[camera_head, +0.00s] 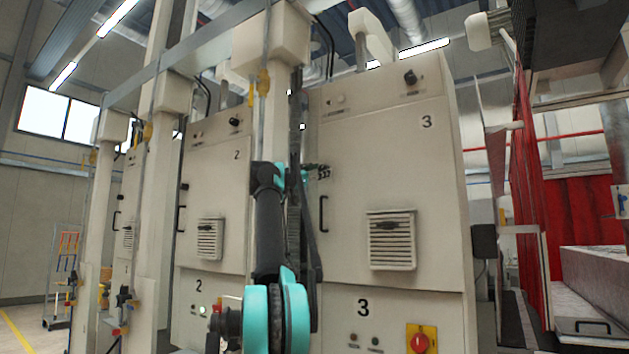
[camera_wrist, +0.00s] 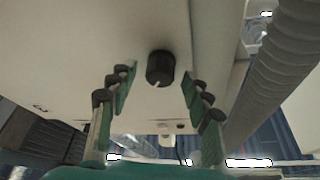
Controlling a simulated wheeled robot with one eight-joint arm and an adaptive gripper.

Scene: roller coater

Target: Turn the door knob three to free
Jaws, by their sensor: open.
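Door 3 has a black handle (camera_head: 323,213) and a vent (camera_head: 391,240). Cabinet 2 (camera_head: 215,165) stands to the left with its own knob (camera_head: 234,122). A red switch (camera_head: 420,342) sits low on cabinet 3. A thick ribbed pipe (camera_wrist: 280,75) runs along the right in the wrist view.

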